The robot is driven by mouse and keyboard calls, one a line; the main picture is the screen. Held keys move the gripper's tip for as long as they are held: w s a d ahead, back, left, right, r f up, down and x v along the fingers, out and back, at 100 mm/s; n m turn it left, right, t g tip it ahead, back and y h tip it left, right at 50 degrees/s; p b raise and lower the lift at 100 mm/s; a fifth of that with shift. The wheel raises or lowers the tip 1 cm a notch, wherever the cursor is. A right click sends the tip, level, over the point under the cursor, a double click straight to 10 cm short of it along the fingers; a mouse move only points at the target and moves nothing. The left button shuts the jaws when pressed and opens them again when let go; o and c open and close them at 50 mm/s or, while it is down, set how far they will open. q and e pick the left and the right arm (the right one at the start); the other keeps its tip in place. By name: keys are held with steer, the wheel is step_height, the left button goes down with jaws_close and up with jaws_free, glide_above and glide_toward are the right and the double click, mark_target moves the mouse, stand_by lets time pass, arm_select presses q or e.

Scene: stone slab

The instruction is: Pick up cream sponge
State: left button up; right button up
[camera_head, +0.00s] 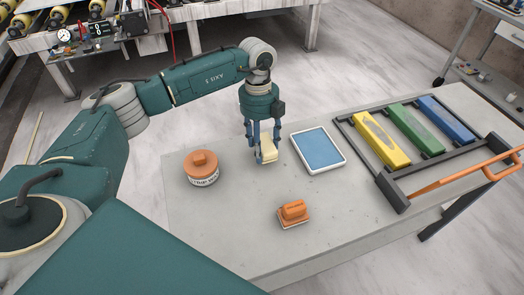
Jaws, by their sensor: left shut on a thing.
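The cream sponge (269,151) is a small pale block near the left middle of the grey stone slab (240,230). My left gripper (265,155) points down and is shut on the sponge, its fingers covering part of it. I cannot tell whether the sponge touches the slab or is lifted off it. My right gripper is not in view.
An orange-handled block (293,213) lies in front. A dark rack (400,187) with yellow, green and blue bars is at right.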

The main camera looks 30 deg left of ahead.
mark_target(262, 144)
arm_select(q)
step_height(262, 144, up, 17)
steer(key=b, duration=0.2)
steer(key=shift+r, duration=0.15)
